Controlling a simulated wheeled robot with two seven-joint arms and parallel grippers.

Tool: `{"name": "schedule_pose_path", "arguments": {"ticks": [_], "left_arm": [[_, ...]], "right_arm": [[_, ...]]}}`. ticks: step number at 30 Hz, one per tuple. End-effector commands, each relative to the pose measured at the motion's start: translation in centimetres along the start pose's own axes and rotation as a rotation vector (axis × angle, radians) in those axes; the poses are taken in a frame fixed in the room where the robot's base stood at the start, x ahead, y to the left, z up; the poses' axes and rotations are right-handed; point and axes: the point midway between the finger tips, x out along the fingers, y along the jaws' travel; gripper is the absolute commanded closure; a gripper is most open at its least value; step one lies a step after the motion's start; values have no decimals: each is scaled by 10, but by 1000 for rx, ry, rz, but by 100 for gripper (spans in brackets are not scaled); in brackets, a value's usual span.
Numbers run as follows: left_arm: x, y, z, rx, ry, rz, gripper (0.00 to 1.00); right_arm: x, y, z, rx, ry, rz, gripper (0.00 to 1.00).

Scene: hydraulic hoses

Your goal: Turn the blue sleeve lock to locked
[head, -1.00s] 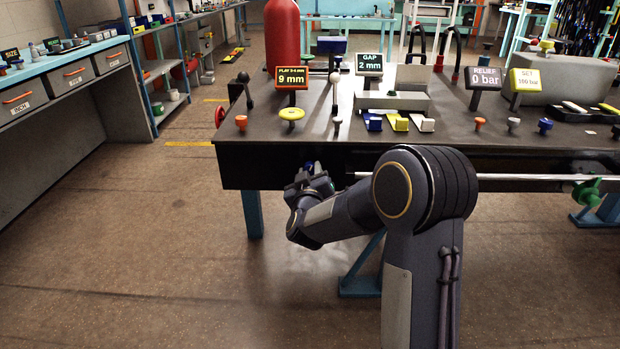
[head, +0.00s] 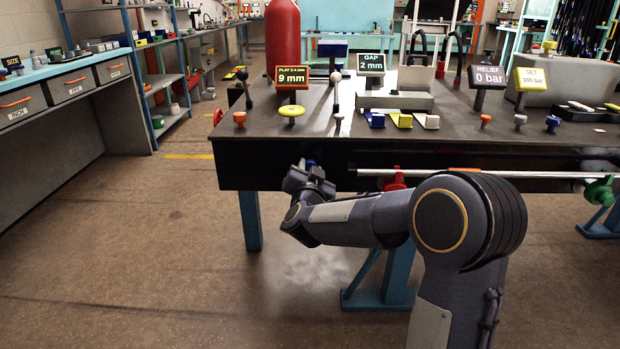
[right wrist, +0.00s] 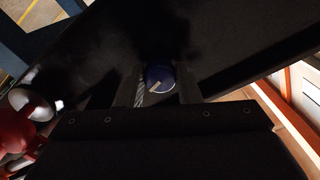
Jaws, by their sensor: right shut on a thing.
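The blue sleeve lock (head: 311,162) is a small blue knob on the front face of the dark bench, mostly hidden behind my right gripper (head: 309,170) in the head view. In the right wrist view the knob's round blue face (right wrist: 160,79) has a pale mark pointing to the lower left. The fingers of my right gripper (right wrist: 161,88) lie on either side of the knob, shut on it. My left gripper is not in view.
A metal rod (head: 440,173) runs along the bench front, with a red fitting (head: 396,179) and a green knob (head: 600,192). Signs, knobs and levers stand on the bench top (head: 345,130). Floor to the left is clear.

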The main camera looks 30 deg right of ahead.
Motion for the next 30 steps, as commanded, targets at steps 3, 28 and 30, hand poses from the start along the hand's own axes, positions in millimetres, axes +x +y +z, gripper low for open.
{"name": "schedule_pose_path", "arguments": {"ticks": [3, 28, 30], "left_arm": [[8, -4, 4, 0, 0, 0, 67], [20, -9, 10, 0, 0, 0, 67], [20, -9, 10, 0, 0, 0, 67]], "right_arm": [[0, 2, 3, 90, -1, 0, 92], [0, 0, 1, 317, -3, 1, 92], [0, 0, 1, 317, -3, 1, 92]]}}
